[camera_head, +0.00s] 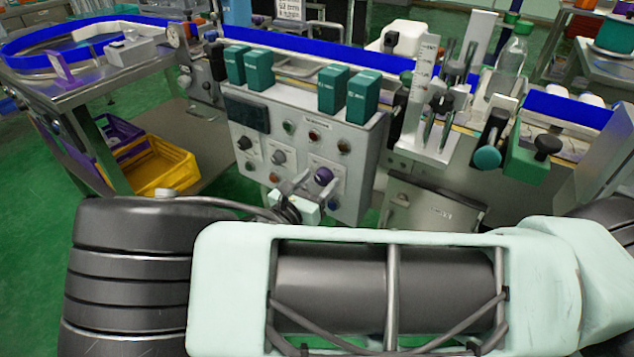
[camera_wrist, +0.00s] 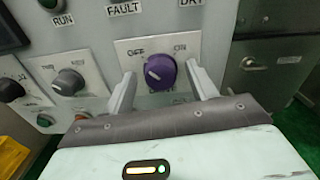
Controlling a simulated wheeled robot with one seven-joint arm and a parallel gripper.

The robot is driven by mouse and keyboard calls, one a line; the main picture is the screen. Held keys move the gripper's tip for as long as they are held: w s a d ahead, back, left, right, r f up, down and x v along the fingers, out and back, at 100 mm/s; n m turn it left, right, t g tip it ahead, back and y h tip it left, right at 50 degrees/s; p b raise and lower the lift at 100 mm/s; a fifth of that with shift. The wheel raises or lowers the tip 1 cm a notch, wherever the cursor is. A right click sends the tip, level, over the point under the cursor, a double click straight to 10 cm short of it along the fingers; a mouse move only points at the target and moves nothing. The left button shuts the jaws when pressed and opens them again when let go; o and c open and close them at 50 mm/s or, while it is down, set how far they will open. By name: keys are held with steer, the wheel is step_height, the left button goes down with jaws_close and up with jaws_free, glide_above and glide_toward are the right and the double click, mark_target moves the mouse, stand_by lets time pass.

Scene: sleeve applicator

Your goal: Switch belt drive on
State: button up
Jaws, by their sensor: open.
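The control panel (camera_head: 262,158) is a light grey box on the machine's front. Its purple rotary knob (camera_wrist: 160,71) sits on a white plate between the words OFF on the left and ON on the right. A white mark on the knob lies on its left, the OFF side. The label under the knob is partly hidden. The knob also shows in the head view (camera_head: 323,176). My gripper (camera_wrist: 161,76) is open, one finger on each side of the knob. I cannot tell whether either finger touches it.
A dark grey knob (camera_wrist: 68,82) and a black knob (camera_wrist: 10,90) are left of the purple one. Indicator lamps (camera_head: 315,136) sit above. Teal boxes (camera_head: 362,97) stand on the panel's top. A yellow crate (camera_head: 165,165) lies at left.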

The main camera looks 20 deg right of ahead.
steer(key=c, duration=1)
steer(key=shift+r+m, duration=0.1)
steer(key=shift+m, duration=0.3)
steer(key=m+p, duration=0.2)
steer(key=shift+m, duration=0.4)
steer(key=m+p, duration=0.1)
steer(key=m, duration=0.4)
steer(key=shift+s+p, duration=0.1)
steer(key=shift+p, duration=0.2)
steer(key=m, duration=0.5)
steer(key=shift+f+m, duration=0.15)
steer(key=shift+m, duration=0.95)
steer(key=shift+f+m, duration=0.1)
steer(key=shift+m, duration=1)
